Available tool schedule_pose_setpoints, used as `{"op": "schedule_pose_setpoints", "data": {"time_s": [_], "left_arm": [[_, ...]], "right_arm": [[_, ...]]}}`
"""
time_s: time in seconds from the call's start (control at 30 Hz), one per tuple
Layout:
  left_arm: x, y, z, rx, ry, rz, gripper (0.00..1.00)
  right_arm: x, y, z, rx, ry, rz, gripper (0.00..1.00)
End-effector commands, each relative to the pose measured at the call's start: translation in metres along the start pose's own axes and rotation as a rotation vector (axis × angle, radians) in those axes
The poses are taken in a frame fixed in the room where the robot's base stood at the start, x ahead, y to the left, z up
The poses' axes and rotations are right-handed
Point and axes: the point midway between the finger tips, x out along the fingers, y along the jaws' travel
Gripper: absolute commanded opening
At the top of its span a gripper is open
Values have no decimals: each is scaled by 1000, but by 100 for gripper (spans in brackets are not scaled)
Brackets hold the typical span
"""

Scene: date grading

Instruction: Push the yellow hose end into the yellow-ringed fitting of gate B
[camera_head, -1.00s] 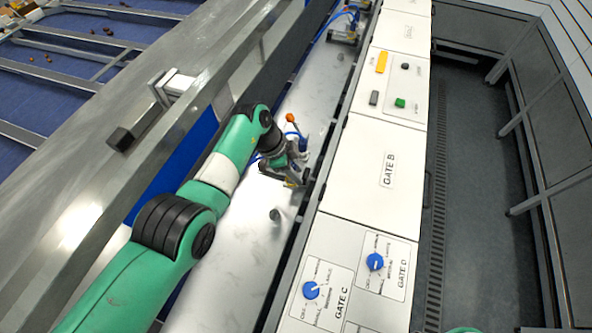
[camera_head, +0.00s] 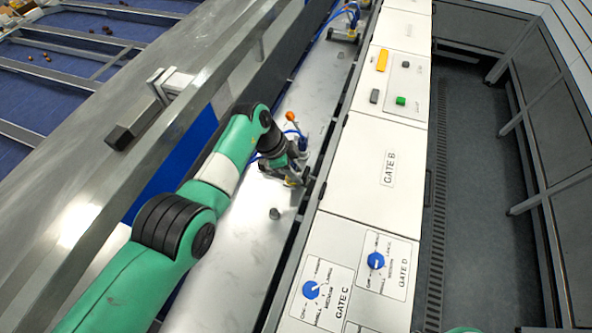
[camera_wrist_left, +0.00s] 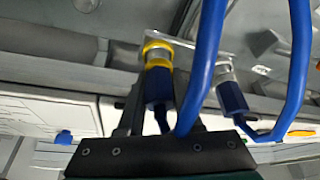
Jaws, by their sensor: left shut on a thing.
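In the left wrist view, the yellow-ringed fitting (camera_wrist_left: 157,45) sits on a metal bracket. Directly below it in the picture is the hose end, with a yellow band and a dark blue body (camera_wrist_left: 158,88). A silver metal section shows between the two yellow rings. The hose end lines up with the fitting; I cannot tell how deep it sits. My left gripper (camera_wrist_left: 157,100) is shut on the hose end. In the head view my left gripper (camera_head: 296,178) is low over the metal surface, beside the gate B panel (camera_head: 372,175). My right gripper is not in view.
A second dark blue connector (camera_wrist_left: 232,97) is beside the held hose end, and blue hose loops (camera_wrist_left: 205,60) pass close to the gripper. An orange knob (camera_head: 290,116) and a short grey post (camera_head: 274,214) stand near the arm. The white cabinet edge is close on the right.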

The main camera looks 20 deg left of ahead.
Motion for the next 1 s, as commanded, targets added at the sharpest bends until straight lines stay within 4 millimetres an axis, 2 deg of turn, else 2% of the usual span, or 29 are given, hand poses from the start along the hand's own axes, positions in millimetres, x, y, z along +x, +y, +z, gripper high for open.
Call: {"op": "schedule_pose_setpoints", "data": {"time_s": [0.13,0.17,0.3,0.37,0.57,0.67,0.7,1.0], "left_arm": [[0,0,0,0,0,0,14],[0,0,0,0,0,0,36],[0,0,0,0,0,0,61],[0,0,0,0,0,0,69],[0,0,0,0,0,0,69],[0,0,0,0,0,1,87],[0,0,0,0,0,0,89],[-3,0,-1,0,0,0,89]], "right_arm": [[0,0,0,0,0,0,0],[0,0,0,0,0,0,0],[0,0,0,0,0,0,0],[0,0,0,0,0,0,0],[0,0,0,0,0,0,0],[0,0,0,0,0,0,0],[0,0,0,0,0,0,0],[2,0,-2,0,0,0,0]]}}
